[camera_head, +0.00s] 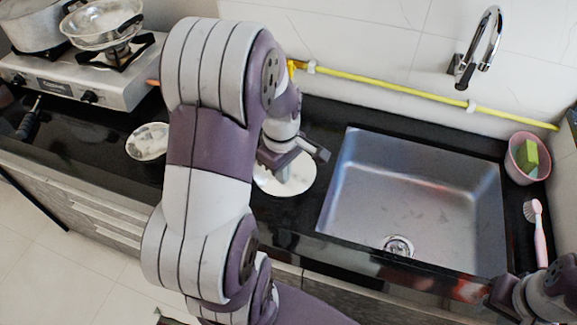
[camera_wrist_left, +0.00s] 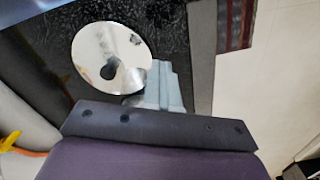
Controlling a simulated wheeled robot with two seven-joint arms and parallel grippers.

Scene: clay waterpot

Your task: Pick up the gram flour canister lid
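A round, shiny pale disc (camera_head: 270,184) lies on the black counter left of the sink; it may be the gram flour canister lid, but no label shows. In the left wrist view the disc (camera_wrist_left: 92,44) is mirror-like with a dark round spot near its middle. My left gripper (camera_head: 297,172) is over the disc, and a blue-grey finger part (camera_wrist_left: 168,88) overlaps its edge in the wrist view. I cannot tell whether it touches the disc or how far the fingers are apart. My right gripper (camera_head: 504,293) is at the lower right, away from the disc. I cannot make out a canister.
A steel sink (camera_head: 415,190) with a tap (camera_head: 483,45) is right of the disc. A pink bowl (camera_head: 516,168) and a brush (camera_head: 537,230) are further right. A white dish (camera_head: 148,142) and a gas stove (camera_head: 85,75) with pots are left. A yellow pipe (camera_head: 430,95) runs along the wall.

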